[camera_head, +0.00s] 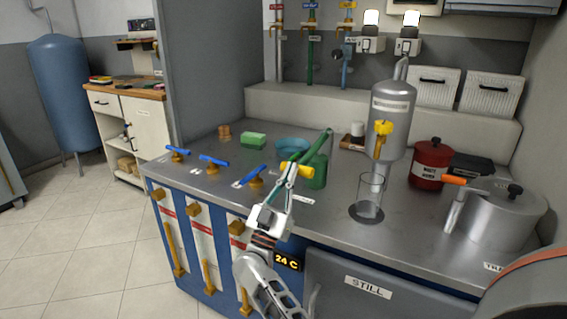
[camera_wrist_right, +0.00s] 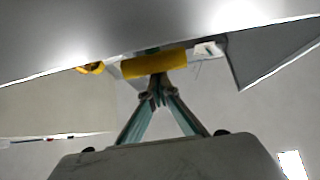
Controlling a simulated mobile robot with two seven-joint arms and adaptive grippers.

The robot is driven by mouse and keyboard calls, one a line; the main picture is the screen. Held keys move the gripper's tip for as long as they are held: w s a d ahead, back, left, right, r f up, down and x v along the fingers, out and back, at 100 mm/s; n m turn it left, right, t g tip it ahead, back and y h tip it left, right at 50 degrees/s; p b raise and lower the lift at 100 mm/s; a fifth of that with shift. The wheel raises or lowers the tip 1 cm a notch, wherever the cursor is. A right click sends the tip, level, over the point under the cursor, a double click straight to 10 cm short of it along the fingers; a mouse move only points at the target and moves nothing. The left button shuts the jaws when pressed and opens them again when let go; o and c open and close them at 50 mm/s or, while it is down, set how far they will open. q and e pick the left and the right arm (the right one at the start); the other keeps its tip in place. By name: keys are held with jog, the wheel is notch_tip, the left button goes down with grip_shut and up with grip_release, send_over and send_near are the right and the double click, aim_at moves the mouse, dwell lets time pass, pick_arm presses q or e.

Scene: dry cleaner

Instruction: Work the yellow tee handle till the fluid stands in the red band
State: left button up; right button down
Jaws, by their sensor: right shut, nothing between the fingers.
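The yellow tee handle (camera_head: 297,170) is a short crossbar beside a green can (camera_head: 316,172) on the steel counter. It also shows in the right wrist view (camera_wrist_right: 153,64), just beyond my fingertips. My right gripper (camera_head: 290,168) is shut and empty, its teal fingers meeting at the handle; in the right wrist view the tips (camera_wrist_right: 157,88) lie just under the bar. I cannot tell whether they touch it. A clear glass cylinder (camera_head: 370,197) stands under the steel tank (camera_head: 391,113); I can make out neither a fluid level nor a red band. My left gripper is not in view.
Blue lever handles (camera_head: 213,161) line the counter's left front. A green sponge (camera_head: 253,139) and a teal bowl (camera_head: 292,146) lie behind. A yellow valve (camera_head: 382,127) is on the tank. A red pot (camera_head: 430,164) and a steel pot (camera_head: 503,213) stand to the right.

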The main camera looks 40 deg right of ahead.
jog(key=shift+s+d+f, duration=0.1)
jog(key=shift+d+f, duration=0.05)
jog(key=shift+f, duration=0.35)
jog(key=shift+d+f, duration=0.15)
jog(key=shift+f, duration=0.45)
jog(key=a+r+v, duration=0.1)
jog(key=v, duration=1)
jog(key=shift+a, duration=0.1)
dwell(0.4)
